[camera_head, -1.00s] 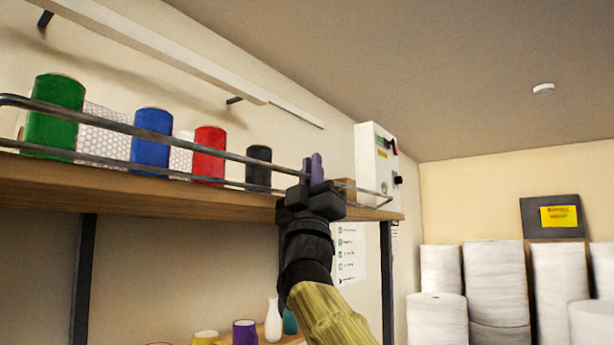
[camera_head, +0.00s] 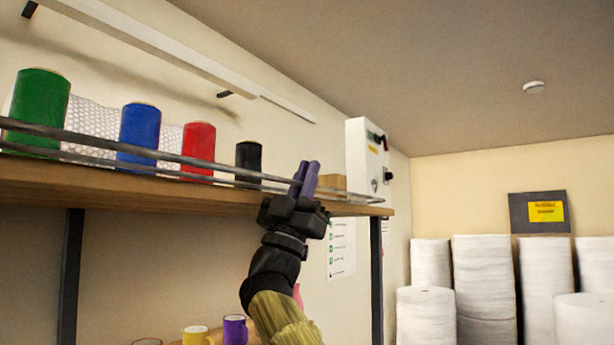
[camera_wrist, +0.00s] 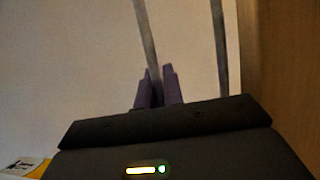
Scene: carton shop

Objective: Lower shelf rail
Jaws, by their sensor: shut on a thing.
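The shelf rail (camera_head: 90,140) is a grey metal rail with two bars along the front of the upper wooden shelf (camera_head: 140,184). In the head view its upper bar sits low, close above the lower bar. My gripper (camera_head: 305,172) is at the right part of the rail, its purple fingers pointing up and shut on the upper bar. In the wrist view one rail bar (camera_wrist: 147,40) runs down between the fingers (camera_wrist: 157,80), and the second bar (camera_wrist: 219,45) passes to their right. The exact contact is dark and partly hidden.
Green (camera_head: 40,105), blue (camera_head: 139,132), red (camera_head: 198,148) and black (camera_head: 249,160) spools stand behind the rail, with bubble wrap (camera_head: 90,122) among them. A white wall box (camera_head: 362,155) is right of the gripper. Mugs (camera_head: 195,335) stand below. White rolls (camera_head: 484,275) stand at right.

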